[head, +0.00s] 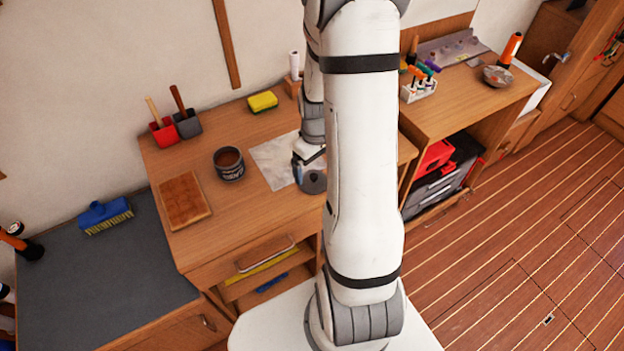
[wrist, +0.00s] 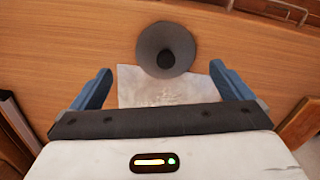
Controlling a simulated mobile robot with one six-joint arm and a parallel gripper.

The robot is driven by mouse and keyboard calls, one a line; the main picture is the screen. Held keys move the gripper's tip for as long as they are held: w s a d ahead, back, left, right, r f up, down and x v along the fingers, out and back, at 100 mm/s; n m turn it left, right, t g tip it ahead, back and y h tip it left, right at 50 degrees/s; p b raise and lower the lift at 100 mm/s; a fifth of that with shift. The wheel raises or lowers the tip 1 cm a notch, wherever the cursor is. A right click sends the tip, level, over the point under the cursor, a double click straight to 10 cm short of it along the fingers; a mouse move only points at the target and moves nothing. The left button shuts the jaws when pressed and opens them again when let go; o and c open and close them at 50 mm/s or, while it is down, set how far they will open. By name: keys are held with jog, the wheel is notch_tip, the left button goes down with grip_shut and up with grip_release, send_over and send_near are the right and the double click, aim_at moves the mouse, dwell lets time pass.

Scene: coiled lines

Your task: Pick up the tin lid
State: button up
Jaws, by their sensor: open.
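The tin lid (wrist: 148,48) is a round dark grey disc with a darker knob-like centre. In the wrist view it lies at the top middle, beyond my gripper (wrist: 162,88), partly over the edge of a pale sheet. My gripper is open, its two blue fingers wide apart with nothing between them but the sheet and wood. In the head view the lid (head: 313,183) shows beside my gripper (head: 298,172), on the workbench, its right side partly hidden by my arm. I cannot tell the gripper's exact height above the bench.
The pale sheet (head: 268,163) lies on the wooden bench (head: 240,215). An open tin (head: 229,165) stands left of it, near a brown board (head: 184,200). A yellow sponge (head: 262,102) and red and grey holders (head: 164,133) sit at the back. The bench front left of the lid is clear.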

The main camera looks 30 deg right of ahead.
aim_at(314, 175)
jog(key=shift+s+a+f+p, duration=0.1)
jog(key=shift+f+p, duration=0.1)
jog(key=shift+f, duration=0.6)
jog(key=shift+w+a+f+p, duration=0.15)
jog(key=shift+f+p, duration=0.1)
jog(key=shift+f, duration=0.6)
jog(key=shift+s+a+f+p, duration=0.1)
jog(key=shift+s+f+p, duration=0.1)
jog(key=shift+f, duration=0.6)
jog(key=shift+c, duration=0.3)
jog(key=c, duration=1)
jog(key=shift+r, duration=0.1)
